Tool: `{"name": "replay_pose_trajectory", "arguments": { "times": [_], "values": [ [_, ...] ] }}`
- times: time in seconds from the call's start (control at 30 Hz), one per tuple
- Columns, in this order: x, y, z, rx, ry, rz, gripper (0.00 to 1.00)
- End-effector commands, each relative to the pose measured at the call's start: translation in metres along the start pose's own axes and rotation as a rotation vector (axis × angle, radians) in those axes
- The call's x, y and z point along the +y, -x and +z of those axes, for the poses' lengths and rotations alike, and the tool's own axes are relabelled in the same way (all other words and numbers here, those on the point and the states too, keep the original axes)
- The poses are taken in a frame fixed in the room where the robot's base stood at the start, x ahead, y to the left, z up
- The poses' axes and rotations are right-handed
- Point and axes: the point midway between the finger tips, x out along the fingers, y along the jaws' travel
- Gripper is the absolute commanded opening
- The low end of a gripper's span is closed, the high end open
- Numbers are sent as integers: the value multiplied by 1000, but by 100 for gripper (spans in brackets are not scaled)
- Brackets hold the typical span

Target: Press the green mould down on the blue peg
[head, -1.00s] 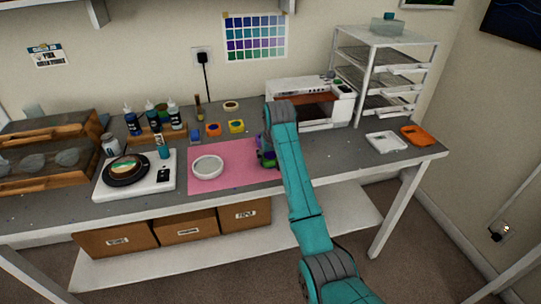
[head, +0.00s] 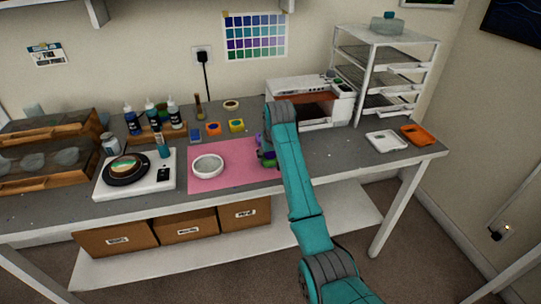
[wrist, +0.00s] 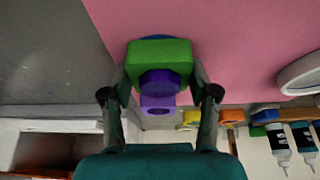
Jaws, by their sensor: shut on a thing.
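The green mould (wrist: 160,52) shows in the wrist view as a block between the two fingers of my gripper (wrist: 160,74), which is shut on it. A blue rounded edge (wrist: 152,39), which may be the blue peg or its base, shows just behind the mould over the pink mat. The mould hides most of it, so I cannot tell how deep the peg sits. Purple parts (wrist: 160,82), one with a hole, show on the near side of the mould. In the head view my arm partly covers this group at the mat's right edge.
The pink mat (head: 232,178) holds a white round dish (head: 207,166) left of my gripper. Small coloured blocks (head: 213,128) and bottles (head: 174,118) stand behind. A white oven-like box (head: 338,110) is behind right. The grey table (head: 345,160) right of my arm is mostly clear.

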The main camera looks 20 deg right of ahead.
Motion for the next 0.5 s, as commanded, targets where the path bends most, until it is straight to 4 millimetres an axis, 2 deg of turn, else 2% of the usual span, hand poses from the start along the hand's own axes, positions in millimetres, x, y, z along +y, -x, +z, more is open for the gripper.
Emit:
{"name": "replay_pose_trajectory", "arguments": {
  "times": [0.17, 0.2, 0.3, 0.5],
  "values": [
    [0, 0, 0, 0, 0, 0, 29],
    [0, 0, 0, 0, 0, 0, 64],
    [0, 0, 0, 0, 0, 0, 89],
    [0, 0, 0, 0, 0, 0, 89]
  ]
}}
